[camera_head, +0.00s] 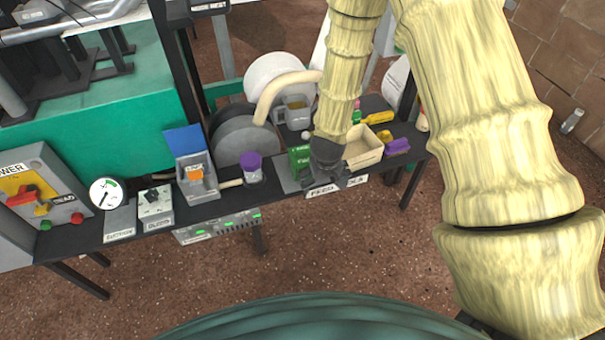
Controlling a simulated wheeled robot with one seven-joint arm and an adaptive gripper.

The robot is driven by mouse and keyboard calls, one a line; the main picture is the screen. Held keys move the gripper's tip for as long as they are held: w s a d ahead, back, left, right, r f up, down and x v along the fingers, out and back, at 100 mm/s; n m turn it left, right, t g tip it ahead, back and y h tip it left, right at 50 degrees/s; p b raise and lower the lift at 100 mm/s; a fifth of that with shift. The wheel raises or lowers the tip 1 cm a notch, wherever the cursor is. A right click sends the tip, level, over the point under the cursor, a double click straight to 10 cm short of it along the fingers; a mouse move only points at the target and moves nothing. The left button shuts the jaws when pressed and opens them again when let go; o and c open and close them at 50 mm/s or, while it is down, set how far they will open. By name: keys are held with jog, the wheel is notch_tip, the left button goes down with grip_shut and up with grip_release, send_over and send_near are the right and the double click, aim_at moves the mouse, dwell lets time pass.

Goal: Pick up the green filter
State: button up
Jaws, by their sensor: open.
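A small green block-like item (299,157), which looks like the green filter, stands on a grey plate at the front of the dark bench. My gripper (326,184) is open and points down just to the right of the green item, over the plate. The gripper hides part of the plate and perhaps the item's right side. I cannot tell whether the fingers touch it.
A cream open box (364,147) is close to the right of my gripper, with a purple item (397,146) beyond it. A purple-lidded jar (252,167) and a grey bin (197,181) stand left. Large rolls (247,139) are behind.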

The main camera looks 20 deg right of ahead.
jog(key=t+y+b, duration=0.1)
jog(key=t+b, duration=0.1)
jog(key=b, duration=0.2)
send_near(304, 154)
jog(key=x, duration=0.2)
jog(key=shift+w+f, duration=0.1)
jog(key=shift+w, duration=0.25)
jog(key=shift+g, duration=0.3)
jog(key=b+x, duration=0.3)
jog(key=x, duration=0.7)
jog(key=shift+f+b, duration=0.3)
jog(key=shift+b, duration=0.05)
jog(key=c, duration=1.1)
